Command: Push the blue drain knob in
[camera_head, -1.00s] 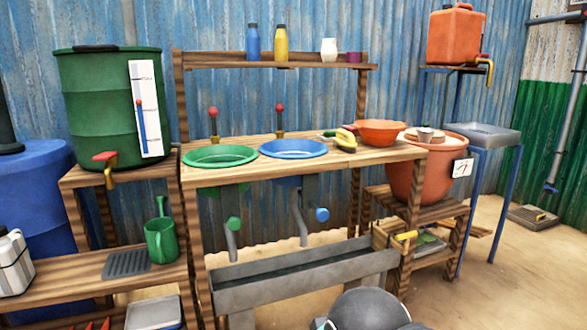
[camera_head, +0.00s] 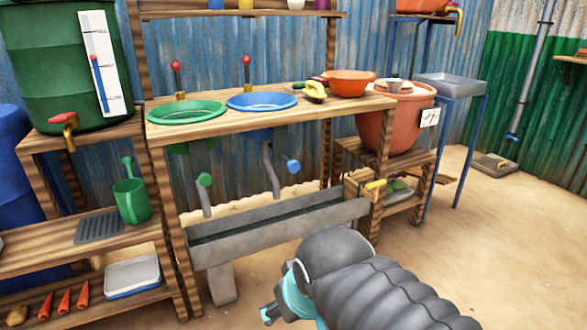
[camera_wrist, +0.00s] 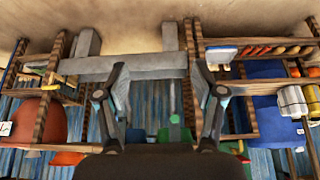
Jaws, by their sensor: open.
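The blue drain knob (camera_head: 293,166) sits under the blue basin (camera_head: 262,102), beside a bent grey drain pipe (camera_head: 270,172), above the grey trough. How far in it sits cannot be told. A green knob (camera_head: 204,180) is to its left, under the green basin (camera_head: 187,112). My gripper (camera_wrist: 160,72) is open and empty in the upside-down wrist view, its two dark fingers spread apart. The trough and the green knob (camera_wrist: 175,119) show between or beyond the fingers. The blue knob is not clearly seen there. In the head view my arm is low, in front of the stall and apart from the knob.
The grey trough (camera_head: 280,228) runs below the knobs on the near side. Left shelves hold a green watering can (camera_head: 131,200) and a white tray (camera_head: 132,275). The sandy floor (camera_head: 470,250) at right is clear.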

